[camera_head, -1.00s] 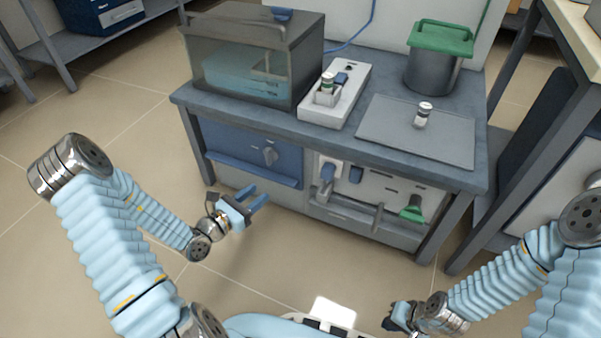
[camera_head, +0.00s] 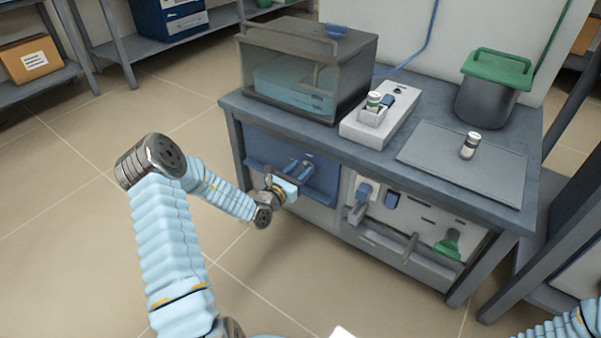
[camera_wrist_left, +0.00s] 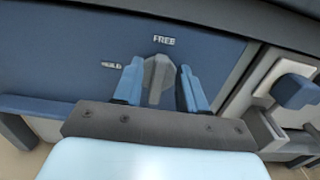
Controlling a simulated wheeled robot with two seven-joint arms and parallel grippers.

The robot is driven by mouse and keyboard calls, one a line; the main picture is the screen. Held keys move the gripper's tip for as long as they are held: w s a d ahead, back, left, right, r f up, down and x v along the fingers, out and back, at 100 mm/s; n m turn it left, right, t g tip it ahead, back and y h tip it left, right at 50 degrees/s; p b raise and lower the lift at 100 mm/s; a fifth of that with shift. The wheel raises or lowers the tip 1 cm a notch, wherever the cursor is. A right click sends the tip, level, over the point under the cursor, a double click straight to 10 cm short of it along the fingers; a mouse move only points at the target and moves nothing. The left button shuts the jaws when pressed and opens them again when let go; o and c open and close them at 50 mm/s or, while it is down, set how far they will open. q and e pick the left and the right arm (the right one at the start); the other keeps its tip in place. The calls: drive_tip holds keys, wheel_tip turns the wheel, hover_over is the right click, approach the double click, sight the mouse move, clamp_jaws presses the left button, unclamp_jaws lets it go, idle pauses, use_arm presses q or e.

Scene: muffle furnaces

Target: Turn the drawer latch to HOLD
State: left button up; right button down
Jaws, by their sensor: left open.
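The drawer latch (camera_wrist_left: 157,78) is a grey pointed knob on the blue drawer front (camera_head: 262,148). In the left wrist view it points up at the FREE label (camera_wrist_left: 163,40). A second, blurred label (camera_wrist_left: 111,65) sits to its left and seems to read HOLD. My left gripper (camera_wrist_left: 161,72) is open, with one blue finger on each side of the latch. I cannot tell whether the fingers touch it. In the head view my left gripper (camera_head: 301,168) is at the drawer front and partly hides the latch. My right gripper is out of view.
Above the drawer, the bench (camera_head: 393,158) carries a clear-fronted box (camera_head: 300,75), a white block with a vial (camera_head: 373,100), a grey plate (camera_head: 450,160) and a green-lidded pot (camera_head: 487,95). A white panel (camera_head: 405,215) with blue and green handles is right of the drawer.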

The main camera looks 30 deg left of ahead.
use_arm(q)
drive_tip(key=shift+w, duration=0.25)
clamp_jaws()
